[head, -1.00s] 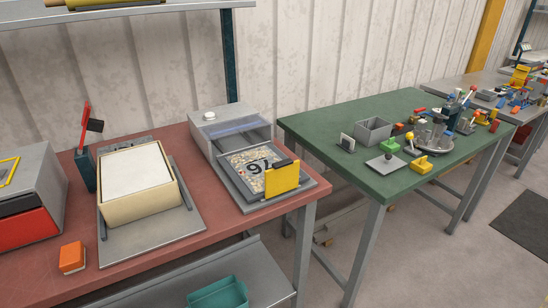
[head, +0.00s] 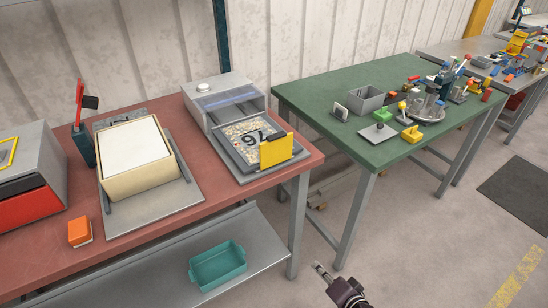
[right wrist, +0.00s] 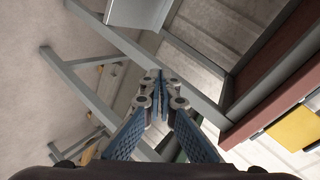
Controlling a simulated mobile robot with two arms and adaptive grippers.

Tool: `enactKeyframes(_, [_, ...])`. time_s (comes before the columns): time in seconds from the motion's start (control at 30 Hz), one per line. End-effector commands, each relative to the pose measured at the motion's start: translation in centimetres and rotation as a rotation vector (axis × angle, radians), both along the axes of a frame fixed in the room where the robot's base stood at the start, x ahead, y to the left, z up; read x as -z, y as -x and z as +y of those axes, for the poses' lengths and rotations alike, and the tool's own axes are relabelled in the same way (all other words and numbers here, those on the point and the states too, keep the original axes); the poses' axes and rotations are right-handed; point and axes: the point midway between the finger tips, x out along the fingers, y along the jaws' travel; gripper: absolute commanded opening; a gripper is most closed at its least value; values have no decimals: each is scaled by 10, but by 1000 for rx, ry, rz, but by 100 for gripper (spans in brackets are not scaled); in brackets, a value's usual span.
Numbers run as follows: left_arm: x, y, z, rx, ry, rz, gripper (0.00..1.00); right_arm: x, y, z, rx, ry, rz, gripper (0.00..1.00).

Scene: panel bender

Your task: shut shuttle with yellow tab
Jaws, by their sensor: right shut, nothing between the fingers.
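The shuttle (head: 237,139) is a flat grey tray marked with a number and filled with light bits. It sticks out of the front of a grey box (head: 222,100) with a clear top, on the red bench. The yellow tab (head: 277,151) stands upright at its front edge, and it also shows at the right edge of the right wrist view (right wrist: 298,129). My right gripper (head: 319,267) is low in front of the bench, well below and right of the tab, shut and empty. Its fingertips also show in the right wrist view (right wrist: 161,84). My left gripper is out of view.
A cream box with a white top (head: 137,150), a red lever (head: 80,99) and an orange block (head: 80,231) are on the red bench. A teal bin (head: 218,265) sits on the shelf below. The green table (head: 310,95) stands to the right, with open floor in front.

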Motion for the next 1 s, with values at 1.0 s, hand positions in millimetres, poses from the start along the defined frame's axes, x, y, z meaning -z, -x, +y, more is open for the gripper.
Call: enactKeyframes(1.0, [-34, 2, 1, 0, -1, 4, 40, -282, -134, 113, -19, -637, -229, 0])
